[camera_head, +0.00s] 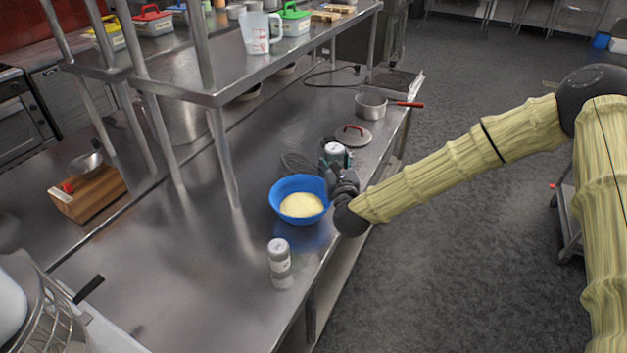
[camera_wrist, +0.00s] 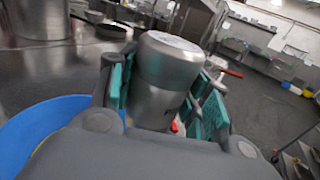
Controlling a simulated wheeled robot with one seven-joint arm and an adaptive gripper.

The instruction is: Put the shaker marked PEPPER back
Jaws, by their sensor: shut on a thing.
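A metal shaker (camera_wrist: 168,78) stands between the teal-padded fingers of my gripper (camera_wrist: 165,95) in the wrist view. In the head view its pale top (camera_head: 334,149) shows above my gripper (camera_head: 338,168), just beyond the blue bowl. My gripper is shut on this shaker; no label on it is readable. A second shaker (camera_head: 279,258), with a grey top and pale label, stands upright on the steel counter in front of the bowl. Its label is too small to read.
A blue bowl (camera_head: 287,191) with yellow contents sits close beside my gripper. A whisk (camera_head: 297,162), a lid with a red handle (camera_head: 353,135) and a saucepan (camera_head: 371,106) lie beyond. A raised shelf post (camera_head: 222,155) stands left. The steel counter (camera_head: 190,270) is clear at front left.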

